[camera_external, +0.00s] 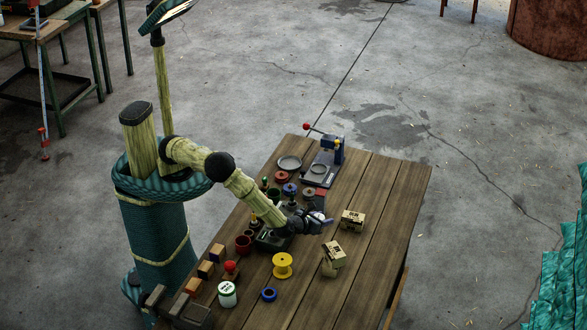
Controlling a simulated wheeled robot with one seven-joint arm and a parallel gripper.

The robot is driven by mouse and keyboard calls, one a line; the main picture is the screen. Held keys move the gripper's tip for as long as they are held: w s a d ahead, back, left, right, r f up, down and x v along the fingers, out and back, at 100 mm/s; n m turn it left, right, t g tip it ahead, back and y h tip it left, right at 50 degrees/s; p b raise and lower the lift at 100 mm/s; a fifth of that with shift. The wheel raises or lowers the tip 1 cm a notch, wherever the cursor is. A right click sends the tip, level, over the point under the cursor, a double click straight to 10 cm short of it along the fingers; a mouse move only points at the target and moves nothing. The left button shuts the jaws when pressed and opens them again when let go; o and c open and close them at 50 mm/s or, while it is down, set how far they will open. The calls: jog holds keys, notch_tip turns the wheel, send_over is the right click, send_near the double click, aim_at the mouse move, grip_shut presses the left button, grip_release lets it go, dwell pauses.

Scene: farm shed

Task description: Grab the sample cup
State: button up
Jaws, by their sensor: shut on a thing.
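My gripper (317,219) is at the end of my arm, low over the middle of the wooden table. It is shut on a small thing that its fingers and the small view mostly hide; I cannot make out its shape. Several cup-like things stand on the table: a red cup (243,245) left of my gripper, a dark cup (273,193) behind it, and a white jar with a green top (227,295) at the front left. I cannot tell which of these, or the held thing, is the sample cup.
The wooden table (372,235) is clear along its right side. Near my gripper are a yellow spool (282,265), a blue ring (269,295) and printed boxes (352,220). A blue press (325,160) and a grey plate (289,163) stand at the back.

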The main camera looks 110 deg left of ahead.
aim_at(322, 215)
jog(key=shift+r+b, duration=0.35)
jog(key=shift+r, duration=1.75)
